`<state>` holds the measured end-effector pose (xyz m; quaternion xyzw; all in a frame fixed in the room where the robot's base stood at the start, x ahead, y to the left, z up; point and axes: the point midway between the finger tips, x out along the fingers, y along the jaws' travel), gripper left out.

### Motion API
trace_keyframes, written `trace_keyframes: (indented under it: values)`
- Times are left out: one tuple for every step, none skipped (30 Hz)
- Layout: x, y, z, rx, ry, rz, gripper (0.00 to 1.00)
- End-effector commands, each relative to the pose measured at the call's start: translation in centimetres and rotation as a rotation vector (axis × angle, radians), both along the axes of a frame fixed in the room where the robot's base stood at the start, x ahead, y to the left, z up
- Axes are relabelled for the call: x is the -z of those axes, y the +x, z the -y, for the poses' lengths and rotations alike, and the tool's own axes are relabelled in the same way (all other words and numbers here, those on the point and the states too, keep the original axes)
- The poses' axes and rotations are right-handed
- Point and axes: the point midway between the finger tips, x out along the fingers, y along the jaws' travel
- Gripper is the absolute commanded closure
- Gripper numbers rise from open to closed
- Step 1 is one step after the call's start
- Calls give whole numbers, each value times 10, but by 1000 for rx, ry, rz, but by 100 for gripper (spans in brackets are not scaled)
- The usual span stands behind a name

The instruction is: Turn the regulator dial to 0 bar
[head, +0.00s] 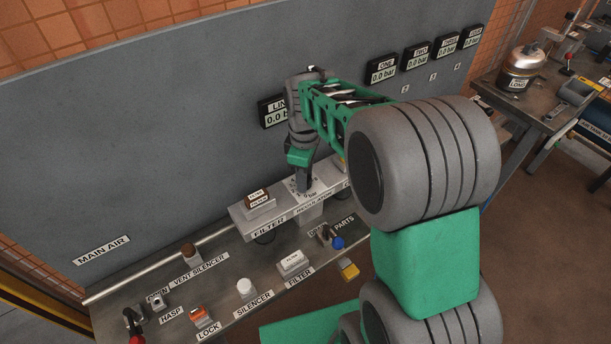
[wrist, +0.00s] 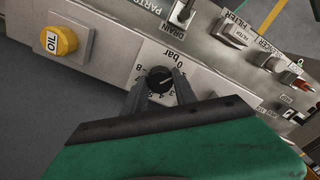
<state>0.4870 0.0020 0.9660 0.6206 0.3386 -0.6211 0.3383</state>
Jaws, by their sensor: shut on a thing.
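The regulator dial (wrist: 159,78) is a small black round knob on a light plate with printed numbers around it. The "0 bar" print sits above the knob in the wrist view, upside down. My gripper (wrist: 160,82) is shut on the dial, one dark finger on each side. In the head view my gripper (head: 304,187) points down onto the regulator block (head: 311,208), and the fingers and arm hide the knob there. The pointer's exact setting is too small to tell. The line display (head: 272,113) is partly hidden by my arm and appears to read 0.0 bar.
The filter (head: 258,201) stands left of the regulator; a yellow oil cap (wrist: 58,41) is on its other side. A vent silencer (head: 190,253), silencer (head: 245,287), spare filter (head: 293,262) and lock (head: 199,316) lie on the bench in front. A grey panel rises behind.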

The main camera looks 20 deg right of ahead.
Motion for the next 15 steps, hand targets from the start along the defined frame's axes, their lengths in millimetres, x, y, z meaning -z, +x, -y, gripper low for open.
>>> trace_keyframes:
  values:
    - [-3,3,0,-23,1,11,100]
    - [-3,3,0,-36,1,11,100]
    - [-3,3,0,-52,1,11,100]
    - [-3,3,0,-64,0,11,100]
    - [-3,3,0,-73,0,12,100]
    - [-3,3,0,-85,0,12,100]
    - [-3,3,0,-92,0,12,100]
    - [-3,3,0,-98,0,12,100]
    - [-3,3,0,-104,0,12,100]
    - [-3,3,0,-109,0,12,100]
    - [-3,3,0,-112,0,12,100]
    - [-4,3,0,-116,0,12,100]
    - [-4,3,0,-118,0,12,100]
    - [-4,3,0,-119,0,12,100]
    - [-4,3,0,-120,0,12,100]
